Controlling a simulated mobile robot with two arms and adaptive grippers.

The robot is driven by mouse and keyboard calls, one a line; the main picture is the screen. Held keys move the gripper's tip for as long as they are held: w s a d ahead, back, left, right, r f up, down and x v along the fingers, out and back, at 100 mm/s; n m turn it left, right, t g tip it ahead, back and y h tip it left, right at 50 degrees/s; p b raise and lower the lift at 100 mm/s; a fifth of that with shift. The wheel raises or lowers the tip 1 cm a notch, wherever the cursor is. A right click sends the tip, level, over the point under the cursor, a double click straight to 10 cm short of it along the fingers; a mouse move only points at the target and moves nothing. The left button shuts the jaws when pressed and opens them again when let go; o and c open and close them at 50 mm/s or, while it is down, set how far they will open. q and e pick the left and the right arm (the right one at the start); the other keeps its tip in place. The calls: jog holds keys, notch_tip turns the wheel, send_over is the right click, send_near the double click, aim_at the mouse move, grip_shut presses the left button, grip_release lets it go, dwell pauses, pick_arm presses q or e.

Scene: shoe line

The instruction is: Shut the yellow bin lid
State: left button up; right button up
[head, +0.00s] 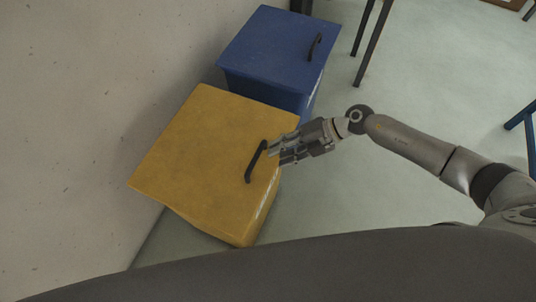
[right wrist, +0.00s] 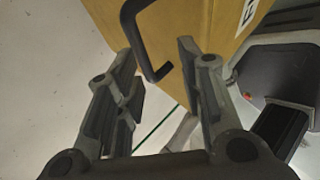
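The yellow bin (head: 262,215) stands against the wall in the head view, with its lid (head: 200,150) lying over the top. The lid looks down or nearly down; I cannot tell if a small gap is left. A black bar handle (head: 256,162) sits near the lid's right edge. My right gripper (head: 273,153) is beside the handle, pointing left. In the right wrist view my right gripper (right wrist: 157,55) has its fingers apart, with part of the handle (right wrist: 133,35) showing between and beyond them. I cannot tell if they touch it. My left gripper is out of view.
A blue bin (head: 272,50) with a black handle stands right behind the yellow one, its lid down. Dark table legs (head: 370,40) stand at the back, and a blue leg (head: 524,120) at the far right. The floor (head: 420,85) to the right is clear.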

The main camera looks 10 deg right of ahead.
jog(key=v, duration=0.6)
jog(key=shift+r, duration=0.4)
jog(key=shift+w, duration=0.1)
